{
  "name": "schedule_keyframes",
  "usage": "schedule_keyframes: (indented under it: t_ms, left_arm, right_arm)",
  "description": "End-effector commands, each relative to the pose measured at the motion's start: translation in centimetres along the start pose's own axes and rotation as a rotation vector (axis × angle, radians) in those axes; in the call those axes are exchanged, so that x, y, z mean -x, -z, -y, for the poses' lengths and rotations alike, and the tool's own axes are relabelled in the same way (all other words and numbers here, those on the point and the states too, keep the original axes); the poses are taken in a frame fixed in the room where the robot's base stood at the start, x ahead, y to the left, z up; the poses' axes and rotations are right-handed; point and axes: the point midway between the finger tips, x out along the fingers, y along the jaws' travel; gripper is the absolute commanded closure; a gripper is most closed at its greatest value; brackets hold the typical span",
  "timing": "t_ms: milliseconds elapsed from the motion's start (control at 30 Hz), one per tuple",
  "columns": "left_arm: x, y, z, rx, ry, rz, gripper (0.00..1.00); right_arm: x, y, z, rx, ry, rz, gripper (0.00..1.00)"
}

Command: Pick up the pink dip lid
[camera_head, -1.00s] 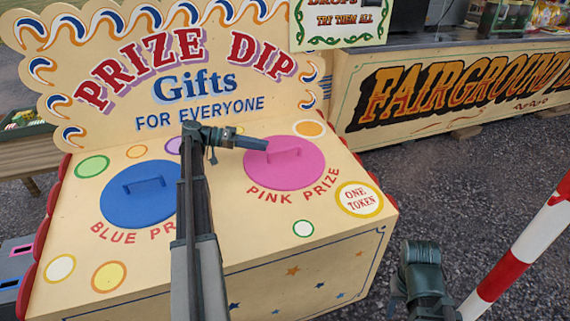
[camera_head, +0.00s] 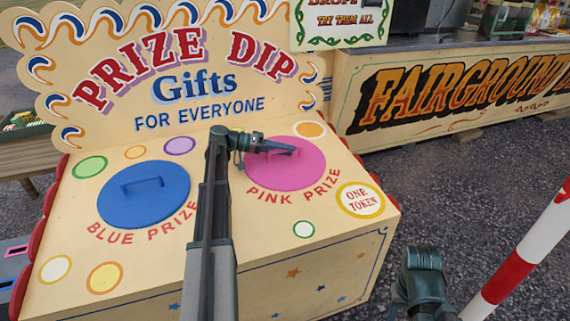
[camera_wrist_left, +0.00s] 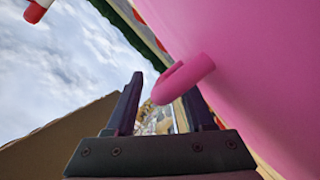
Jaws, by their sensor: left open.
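The pink dip lid (camera_head: 306,170) is a flat pink disc lying on the cream prize-dip top, above the words PINK PRIZE. My left gripper (camera_head: 290,150) is over the lid at its handle and covers most of that handle. In the left wrist view the lid (camera_wrist_left: 265,70) fills the right side, and its rounded pink handle (camera_wrist_left: 190,74) reaches toward the space between the fingertips. The left gripper (camera_wrist_left: 165,88) is open there, with the handle overlapping one finger. I cannot tell whether they touch. My right gripper is out of view.
A blue lid (camera_head: 150,205) with a handle lies left of my left arm. The PRIZE DIP signboard (camera_head: 190,65) rises behind the lids. A red-and-white pole (camera_head: 515,262) stands at the right. The fairground counter (camera_head: 450,95) is at the back right.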

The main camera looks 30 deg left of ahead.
Motion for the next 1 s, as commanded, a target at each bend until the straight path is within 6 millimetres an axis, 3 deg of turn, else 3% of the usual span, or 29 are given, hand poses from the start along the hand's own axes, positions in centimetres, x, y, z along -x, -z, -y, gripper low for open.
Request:
schedule_keyframes:
  t_ms: [167,500,1000]
  left_arm:
    - [-0.03,0.04,0.0,0.0,0.001,-0.001,0.47]
    - [-0.01,0.04,0.0,0.0,0.001,-0.001,1.0]
    - [0.0,0.05,-0.02,0.0,0.0,-0.002,1.0]
  right_arm:
    - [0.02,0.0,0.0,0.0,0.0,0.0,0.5]
    - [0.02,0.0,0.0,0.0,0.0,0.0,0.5]
    - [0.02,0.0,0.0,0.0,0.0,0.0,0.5]
